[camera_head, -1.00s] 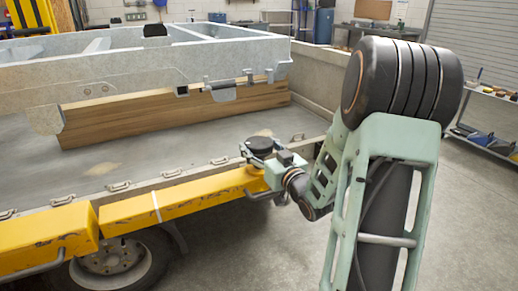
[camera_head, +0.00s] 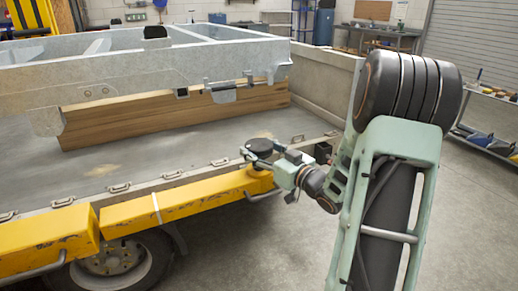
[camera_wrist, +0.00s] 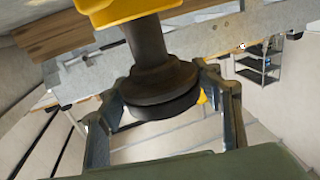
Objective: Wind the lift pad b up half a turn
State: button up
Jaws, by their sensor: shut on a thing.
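The lift pad b (camera_head: 260,146) is a dark round pad on a thick stem at the end of a yellow lift arm (camera_head: 215,187). In the wrist view the pad (camera_wrist: 160,97) appears upside down, with its wide disc towards me and its stem running up to the yellow arm (camera_wrist: 115,10). My gripper (camera_head: 262,160) reaches in from the right and is shut on the pad's rim. In the wrist view its two fingers (camera_wrist: 162,95) lie on either side of the disc. Any thread under the pad is not clearly visible.
A galvanised trailer frame (camera_head: 100,85) with a wooden beam (camera_head: 180,110) stands above the grey deck behind the pad. A low wall (camera_head: 325,85) and a shelf (camera_head: 490,125) are at the right. A wheel (camera_head: 120,260) is below the yellow arm. The floor at right is clear.

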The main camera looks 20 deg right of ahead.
jog(key=o, duration=1.2)
jog(key=v, duration=1.2)
jog(key=shift+w, duration=0.1)
